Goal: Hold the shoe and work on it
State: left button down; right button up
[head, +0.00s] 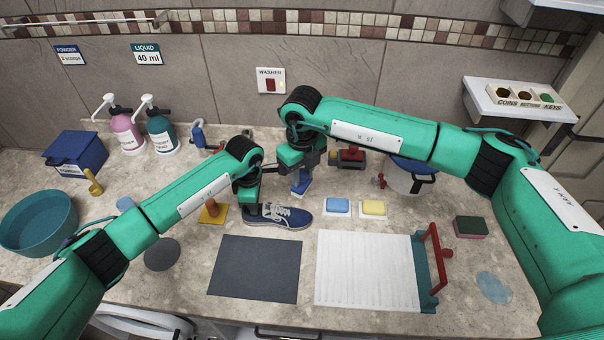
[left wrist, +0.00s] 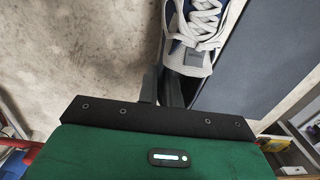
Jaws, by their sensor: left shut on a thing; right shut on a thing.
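The dark blue shoe (head: 287,217) with white laces lies on the counter behind the dark grey mat (head: 254,270), its toe to the right. My left gripper (head: 247,201) is shut on its left end. In the left wrist view the shoe (left wrist: 192,52) shows laces and a grey part beside the dark fingers (left wrist: 163,90); the exact grip is partly hidden. My right gripper (head: 299,167) is shut on a blue tool (head: 301,182), likely a brush, and holds it behind and above the shoe; its lower end is hard to make out.
Right of the shoe are a blue sponge (head: 337,206) and a yellow one (head: 373,208). A white ribbed board (head: 366,272) with a red handle (head: 438,258) lies in front. A teal basin (head: 38,222) and pump bottles (head: 127,132) stand left.

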pick_arm(q)
jog(key=c, duration=1.5)
grip_release()
jog(key=shift+r, duration=0.1)
notch_tip(320, 180, up, 12)
jog(key=shift+w, duration=0.25)
jog(key=shift+s+f, duration=0.1)
jog(key=shift+f, duration=0.1)
